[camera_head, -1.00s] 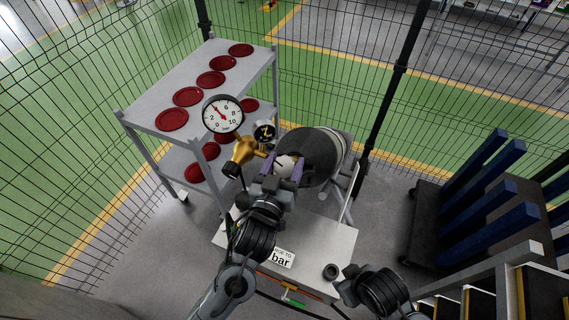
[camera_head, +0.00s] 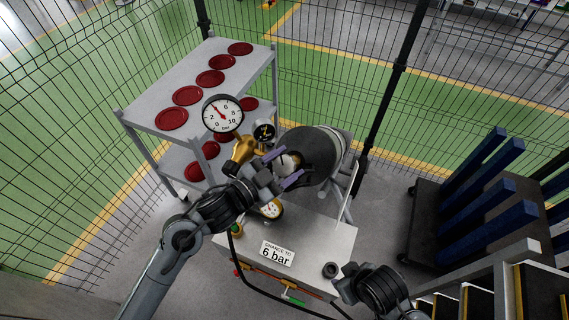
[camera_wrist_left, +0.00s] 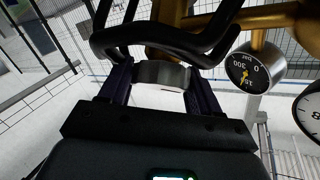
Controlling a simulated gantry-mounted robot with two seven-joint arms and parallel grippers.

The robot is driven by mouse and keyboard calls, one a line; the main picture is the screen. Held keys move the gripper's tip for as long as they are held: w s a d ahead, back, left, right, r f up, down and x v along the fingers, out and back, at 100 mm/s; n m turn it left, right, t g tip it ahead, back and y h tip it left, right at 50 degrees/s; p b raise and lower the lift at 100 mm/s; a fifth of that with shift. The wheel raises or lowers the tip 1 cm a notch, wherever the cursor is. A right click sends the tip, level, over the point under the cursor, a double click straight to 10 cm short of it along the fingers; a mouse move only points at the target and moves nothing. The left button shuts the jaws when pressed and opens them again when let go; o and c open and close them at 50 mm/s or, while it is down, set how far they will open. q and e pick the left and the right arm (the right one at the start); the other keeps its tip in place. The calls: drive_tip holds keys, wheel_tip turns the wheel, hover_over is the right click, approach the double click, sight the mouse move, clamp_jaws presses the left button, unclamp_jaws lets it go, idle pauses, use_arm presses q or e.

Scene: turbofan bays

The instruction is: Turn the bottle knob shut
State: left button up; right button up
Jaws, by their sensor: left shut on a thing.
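The bottle knob (camera_head: 287,163) is a pale round cap at the near end of the dark gas bottle (camera_head: 322,150), beside the brass regulator (camera_head: 243,150). My left gripper (camera_head: 283,167) has its purple fingers on either side of the knob and is shut on it. In the left wrist view the knob (camera_wrist_left: 162,75) is a silver cylinder between the dark fingers, just behind a black curved bar (camera_wrist_left: 165,45). The large dial gauge (camera_head: 222,114) and a small gauge (camera_head: 264,132) stand by the regulator. My right gripper (camera_head: 345,289) is low at the cart's front edge; its fingers are unclear.
A white cart top (camera_head: 320,240) holds a "CHARGE TO 6 bar" sign (camera_head: 277,253), another gauge (camera_head: 272,209) and a dark ring (camera_head: 331,270). A grey shelf (camera_head: 170,90) with red discs stands left. A wire fence closes the back; a blue-posted rack (camera_head: 480,190) stands right.

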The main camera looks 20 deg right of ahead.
use_arm(q)
drive_tip(key=shift+m+g+y+b, duration=0.3)
drive_tip(key=shift+m+g+b, duration=0.55)
drive_tip(key=shift+m+g, duration=1.55)
drive_tip(key=shift+m, duration=0.5)
drive_tip(key=o, duration=1)
drive_tip(key=shift+a, duration=0.35)
drive_tip(key=shift+b+v, duration=1.35)
drive_tip(key=shift+v, duration=3.7)
